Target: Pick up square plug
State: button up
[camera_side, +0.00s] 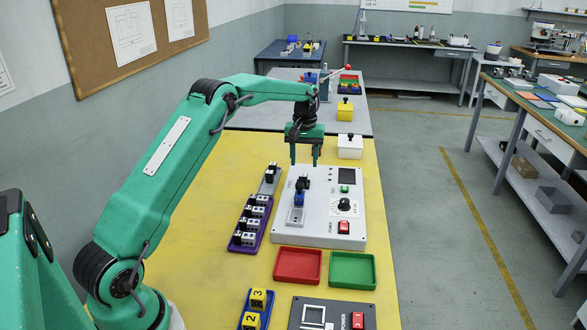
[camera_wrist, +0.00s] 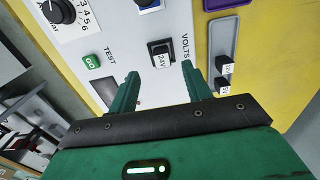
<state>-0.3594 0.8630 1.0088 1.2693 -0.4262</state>
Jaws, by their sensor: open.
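My gripper (camera_side: 303,160) is open and empty above the far part of the grey test panel (camera_side: 330,230), pointing down. In the wrist view its fingers (camera_wrist: 160,72) are apart, on either side of a black plug (camera_wrist: 160,50) marked 24V, beside the word VOLTS. That plug (camera_side: 303,183) also shows on the panel in the side view, near a blue block (camera_side: 299,199). Two more dark labelled plugs (camera_wrist: 223,68) sit in a grey holder to the right in the wrist view. No plug is marked as square, so I cannot tell which one it is.
A purple tray (camera_side: 238,247) holds several black-and-white parts left of the panel. Red (camera_side: 298,266) and green (camera_side: 353,270) trays lie in front. A white box (camera_side: 350,147) and yellow box (camera_side: 345,111) stand behind. The yellow tabletop left of the purple tray is clear.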

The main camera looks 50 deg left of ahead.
aim_at(303, 176)
jog(key=shift+s+f, duration=0.2)
jog(key=shift+f, duration=2.4)
jog(key=c, duration=1.1)
jog(key=shift+o, duration=0.2)
jog(key=shift+r, duration=0.15)
jog(key=shift+r, duration=0.5)
notch_tip(303, 176, up, 3)
jog(key=shift+f, duration=0.1)
jog(key=s+d+r, duration=0.2)
jog(key=d+r, duration=0.5)
jog(key=d, duration=0.4)
jog(key=shift+d, duration=0.3)
